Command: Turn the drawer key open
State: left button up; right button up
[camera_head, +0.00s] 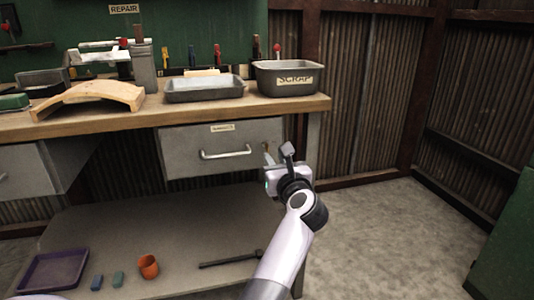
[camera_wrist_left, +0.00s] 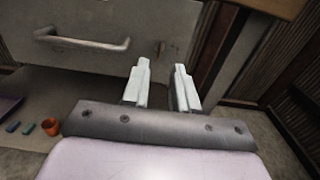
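The closed grey drawer (camera_head: 190,148) with a bar handle (camera_head: 225,154) hangs under the workbench. It also shows in the left wrist view (camera_wrist_left: 60,22). A small mark that looks like the key or its lock (camera_wrist_left: 162,47) is on the drawer front, right of the handle; its turn angle is too small to tell. In the head view my gripper hides most of that spot. My left gripper (camera_head: 277,152) is at the drawer's right end. In the wrist view its two fingers (camera_wrist_left: 162,82) are apart with nothing between them. My right gripper is not in view.
The wooden benchtop (camera_head: 200,113) overhangs the drawer and carries a scrap bin (camera_head: 290,80), a metal tray (camera_head: 205,88) and a curved wooden piece (camera_head: 95,95). The lower shelf (camera_head: 150,225) holds an orange cup (camera_head: 148,266) and a purple tray (camera_head: 53,272). Floor at right is clear.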

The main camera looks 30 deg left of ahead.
aim_at(267, 147)
pick_arm(q)
jog(key=b+x, duration=0.1)
jog(key=x, duration=0.5)
jog(key=shift+a, duration=0.1)
grip_shut()
